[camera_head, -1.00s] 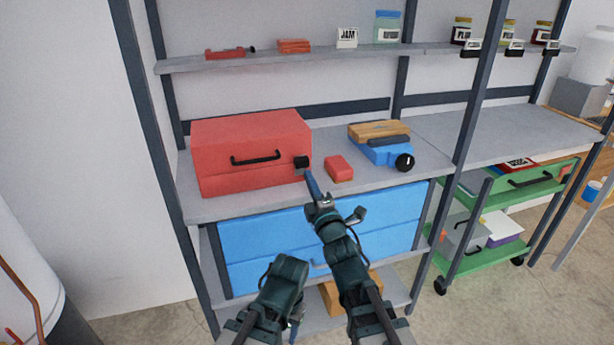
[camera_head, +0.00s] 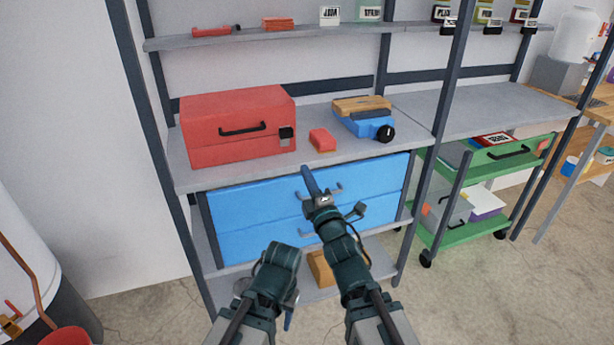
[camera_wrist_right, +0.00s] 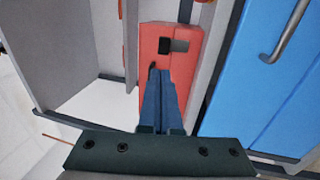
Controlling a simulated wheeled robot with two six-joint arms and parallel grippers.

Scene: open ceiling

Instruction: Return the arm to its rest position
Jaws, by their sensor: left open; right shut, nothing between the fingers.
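My right gripper (camera_head: 307,174) is shut with nothing in it. It is apart from the red toolbox and overlaps the upper blue drawer (camera_head: 255,199) in the head view. In the right wrist view its two blue fingers (camera_wrist_right: 160,80) lie together, pointing towards the red toolbox (camera_wrist_right: 165,35). My left gripper (camera_head: 289,316) hangs low at the bottom of the head view, mostly hidden behind its own arm; it is open. The closed red toolbox (camera_head: 225,115) stands on the shelf, with a black handle and a black latch at its right corner.
The shelf (camera_head: 190,183) also holds a small red block (camera_head: 322,140) and a blue device (camera_head: 365,125) with a wooden piece on top. A green cart (camera_head: 470,232) stands to the right. A white tank (camera_head: 30,255) stands at the left. Floor between tank and rack is clear.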

